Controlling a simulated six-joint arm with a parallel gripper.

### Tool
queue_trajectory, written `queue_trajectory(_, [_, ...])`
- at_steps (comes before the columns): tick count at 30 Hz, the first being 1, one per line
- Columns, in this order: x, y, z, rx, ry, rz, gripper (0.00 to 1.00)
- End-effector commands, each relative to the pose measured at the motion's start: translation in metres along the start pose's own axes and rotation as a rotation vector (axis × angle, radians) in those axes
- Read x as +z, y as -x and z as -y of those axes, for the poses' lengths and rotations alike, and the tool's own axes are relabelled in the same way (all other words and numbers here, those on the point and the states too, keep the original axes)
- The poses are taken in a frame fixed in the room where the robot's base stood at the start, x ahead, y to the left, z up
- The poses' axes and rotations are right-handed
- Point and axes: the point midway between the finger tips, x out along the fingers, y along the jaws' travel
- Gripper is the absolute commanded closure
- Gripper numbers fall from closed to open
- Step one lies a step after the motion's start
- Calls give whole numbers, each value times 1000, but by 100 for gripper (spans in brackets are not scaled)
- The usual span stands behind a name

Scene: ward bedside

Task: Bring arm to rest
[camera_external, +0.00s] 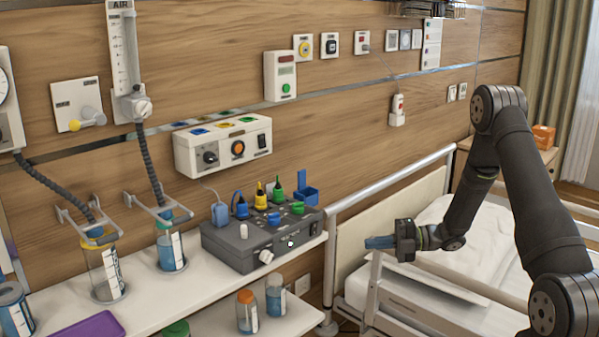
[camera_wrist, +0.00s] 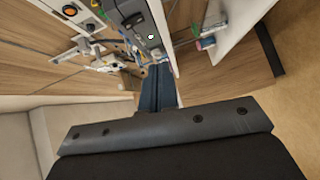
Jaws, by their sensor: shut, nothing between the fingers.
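My gripper (camera_external: 378,242) is in the external view, above the near side of the bed and to the right of the shelf. Its fingers point left and look closed, with nothing held. The blue fingers also show in the wrist view (camera_wrist: 158,88), together and pointing away from the camera. The arm reaches in from the right over the bed (camera_external: 470,255). The gripper is apart from the grey control box (camera_external: 250,243), which stands on the shelf to its left.
The white shelf (camera_external: 190,292) carries two canisters (camera_external: 105,272) and the control box with coloured connectors. Capped bottles (camera_external: 275,297) stand lower down. A bed rail (camera_external: 400,180) runs behind the gripper. A wall-mounted box (camera_external: 222,145) is above the shelf.

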Motion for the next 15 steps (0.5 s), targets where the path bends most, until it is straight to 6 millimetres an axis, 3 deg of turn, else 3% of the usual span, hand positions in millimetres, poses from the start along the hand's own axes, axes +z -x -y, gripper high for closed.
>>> queue_trajectory(8, [0,-4,-1,0,0,0,100])
queue_trajectory(15, [-1,-30,-5,0,1,-3,100])
